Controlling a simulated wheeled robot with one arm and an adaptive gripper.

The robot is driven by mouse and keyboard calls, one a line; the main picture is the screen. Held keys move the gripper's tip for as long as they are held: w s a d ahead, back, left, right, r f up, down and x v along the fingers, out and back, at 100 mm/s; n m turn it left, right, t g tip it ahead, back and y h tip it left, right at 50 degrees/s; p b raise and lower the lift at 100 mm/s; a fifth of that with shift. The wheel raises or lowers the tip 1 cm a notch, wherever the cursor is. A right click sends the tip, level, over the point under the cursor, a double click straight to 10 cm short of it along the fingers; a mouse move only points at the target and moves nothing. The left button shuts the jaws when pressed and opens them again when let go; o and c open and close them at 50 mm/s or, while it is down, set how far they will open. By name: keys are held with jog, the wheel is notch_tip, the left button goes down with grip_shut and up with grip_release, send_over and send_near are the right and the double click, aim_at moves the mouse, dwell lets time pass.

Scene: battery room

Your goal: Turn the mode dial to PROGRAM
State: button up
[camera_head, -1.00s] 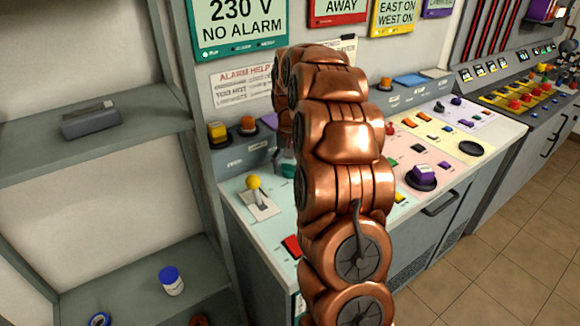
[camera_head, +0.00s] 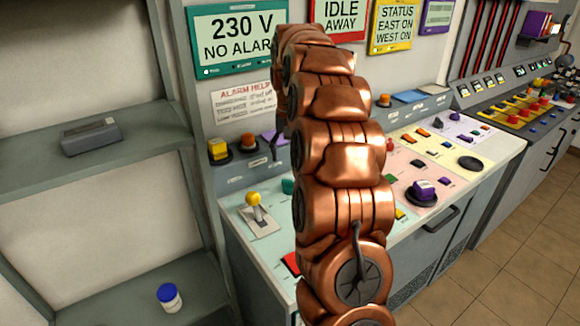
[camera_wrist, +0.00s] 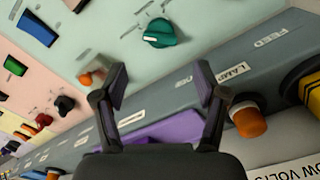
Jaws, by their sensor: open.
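A teal dial (camera_wrist: 160,33) with a white pointer mark sits on the mint panel, at the top middle of the wrist view. Small labels around it are too blurred to read, so I cannot confirm it is the mode dial. My gripper (camera_wrist: 162,84) is open and empty, its two fingers apart, with the dial beyond the tips and not between them. In the head view a bit of the teal dial (camera_head: 288,186) shows left of my copper arm. The arm hides most of the gripper there.
A yellow-knobbed lever (camera_head: 254,200) stands left on the mint panel. Shelves stand at left.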

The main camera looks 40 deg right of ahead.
jog(key=shift+r, duration=0.95)
jog(key=shift+a, duration=0.1)
jog(key=s+a+r+n+p, duration=0.1)
jog(key=s+a+n, duration=0.3)
jog(key=s+a, duration=1.3)
jog(key=s+a+f+n+g, duration=0.1)
jog(key=s+a+f, duration=0.2)
jog(key=s, duration=0.6)
jog(key=s+a+f+n+p, duration=0.1)
jog(key=s+a+f+n, duration=0.1)
jog(key=s+a, duration=0.4)
jog(key=s+f, duration=0.1)
jog(key=s, duration=0.2)
jog(key=shift+s+f+g+p, duration=0.15)
jog(key=shift+f+g+p, duration=0.15)
jog(key=shift+g, duration=0.1)
